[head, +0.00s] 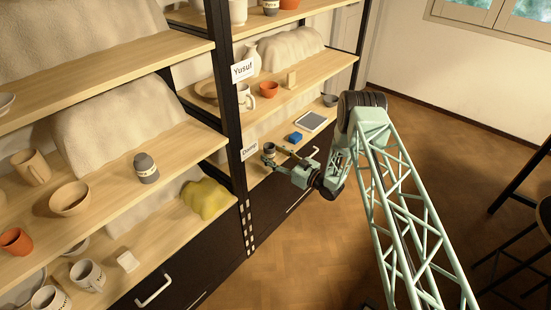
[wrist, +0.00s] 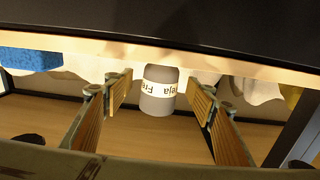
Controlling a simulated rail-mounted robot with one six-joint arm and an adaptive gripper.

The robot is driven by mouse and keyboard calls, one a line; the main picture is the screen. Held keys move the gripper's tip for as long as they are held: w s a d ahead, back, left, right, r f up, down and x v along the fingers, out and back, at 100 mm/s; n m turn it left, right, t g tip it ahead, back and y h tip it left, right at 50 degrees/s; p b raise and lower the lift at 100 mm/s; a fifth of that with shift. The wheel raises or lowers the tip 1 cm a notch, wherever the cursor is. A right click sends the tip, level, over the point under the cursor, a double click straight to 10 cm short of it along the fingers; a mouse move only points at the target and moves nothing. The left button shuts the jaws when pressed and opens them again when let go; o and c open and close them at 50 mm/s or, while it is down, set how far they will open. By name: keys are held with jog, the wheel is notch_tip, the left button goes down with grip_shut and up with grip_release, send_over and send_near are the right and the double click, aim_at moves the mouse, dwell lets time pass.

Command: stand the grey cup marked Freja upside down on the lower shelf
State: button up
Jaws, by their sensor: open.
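The grey cup (wrist: 158,103) is between my gripper's open fingers (wrist: 161,108) in the wrist view, with a gap on each side. Its white band reads Freja. The wrist picture is turned over: the front edge of the lower shelf (wrist: 100,43) runs above the cup. In the head view my gripper (head: 271,158) reaches over the right bay's lower shelf (head: 285,147), and the cup (head: 268,147) shows small beside the fingers. Whether its mouth faces up or down is too small to tell.
A blue block (head: 295,137) and a grey tablet-like slab (head: 311,121) lie right of the gripper on that shelf. A dark post (head: 231,110) stands to the left. Another grey cup (head: 146,168) stands on the left bay's middle shelf.

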jog(key=shift+w+a, duration=0.4)
jog(key=shift+a, duration=0.15)
jog(key=c, duration=1)
jog(key=shift+r, duration=0.1)
jog(key=shift+r, duration=0.1)
jog(key=shift+r, duration=1.1)
